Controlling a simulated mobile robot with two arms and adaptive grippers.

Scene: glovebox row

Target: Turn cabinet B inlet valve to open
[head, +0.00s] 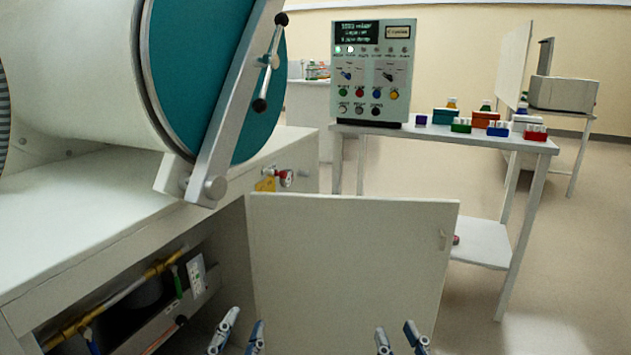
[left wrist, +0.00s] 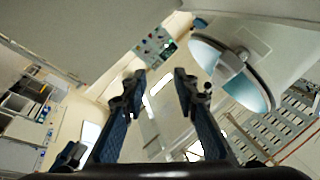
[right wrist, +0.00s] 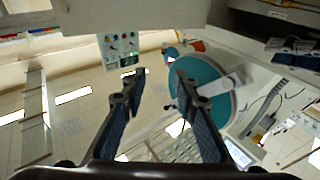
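The open cabinet bay below the glovebox holds a brass pipe (head: 130,290) with a green handle (head: 177,282) and a blue handle (head: 91,341). A red-handled valve (head: 285,174) with a yellow tag (head: 266,184) sits on the bench front, above the open door. No label shows which of these is cabinet B's inlet valve. My left gripper (head: 238,331) is open and empty, low in front of the door, right of the pipe. My right gripper (head: 402,339) is open and empty, further right. Neither touches a valve; the left wrist view (left wrist: 159,82) and right wrist view (right wrist: 160,84) show parted fingers.
The cabinet door (head: 350,265) stands open in front of me. The glovebox's teal round door (head: 205,70) and its handle bar overhang the bench (head: 60,225). A control box (head: 373,75) and small racks stand on a side table (head: 470,137). Floor at right is clear.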

